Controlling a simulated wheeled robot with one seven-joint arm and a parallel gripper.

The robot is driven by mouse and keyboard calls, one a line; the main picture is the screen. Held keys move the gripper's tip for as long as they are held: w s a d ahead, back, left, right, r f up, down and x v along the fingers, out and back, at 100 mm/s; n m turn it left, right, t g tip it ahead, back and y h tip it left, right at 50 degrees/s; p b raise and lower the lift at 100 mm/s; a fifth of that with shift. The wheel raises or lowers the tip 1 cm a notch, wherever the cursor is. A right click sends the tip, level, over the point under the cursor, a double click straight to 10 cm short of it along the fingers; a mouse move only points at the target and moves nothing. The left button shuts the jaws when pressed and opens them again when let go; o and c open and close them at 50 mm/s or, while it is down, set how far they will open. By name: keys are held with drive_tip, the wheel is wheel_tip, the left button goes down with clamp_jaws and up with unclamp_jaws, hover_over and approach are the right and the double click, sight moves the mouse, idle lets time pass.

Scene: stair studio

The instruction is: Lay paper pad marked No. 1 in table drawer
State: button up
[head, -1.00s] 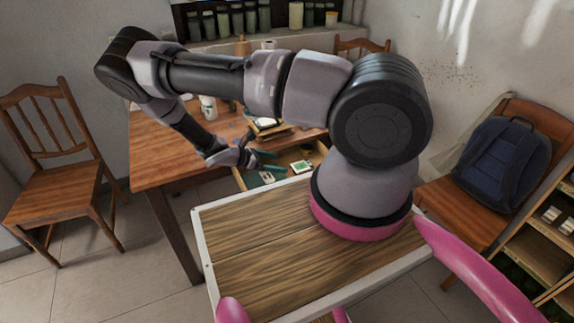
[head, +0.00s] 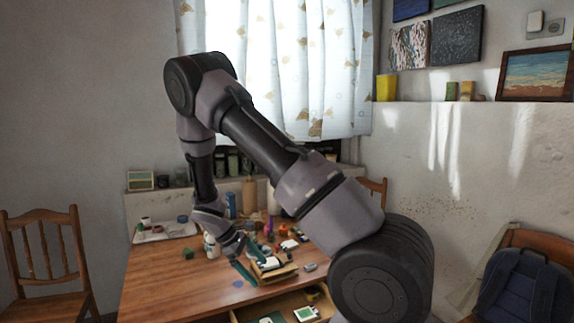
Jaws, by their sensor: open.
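My gripper (head: 246,258) is open above the front right part of the wooden table (head: 165,285). Its green-tipped fingers are beside a small wooden tray or box (head: 278,274) that holds pads or cards. I see no object between the fingers. The table drawer (head: 268,306) is pulled open at the lower edge of the view, and its front is cut off. A white pad with a green picture (head: 305,313) lies inside it. No No. 1 marking is readable at this size, so I cannot tell which pad bears it.
Bottles, jars and small coloured items crowd the table's back. A white tray (head: 166,233) lies at the back left. Wooden chairs stand left (head: 50,260) and behind the table. A chair with a blue backpack (head: 527,285) is at the right. The table's front left is clear.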

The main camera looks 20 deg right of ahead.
wheel_tip(320, 180, up, 16)
drive_tip(key=s+m+t+y, duration=0.1)
drive_tip(key=s+m+y, duration=0.1)
drive_tip(key=m+y, duration=0.25)
drive_tip(key=s+d+r+m+t+y, duration=0.1)
drive_tip(key=s+r+m+t, duration=0.3)
drive_tip(key=s+r, duration=0.5)
drive_tip(key=s+r+m+t+y, duration=0.3)
drive_tip(key=s+r, duration=0.6)
drive_tip(key=r, duration=0.5)
drive_tip(key=m+t, duration=0.1)
drive_tip(key=m, duration=0.1)
drive_tip(key=shift+s+d+r+m, duration=0.15)
drive_tip(key=shift+d+r+m, duration=0.2)
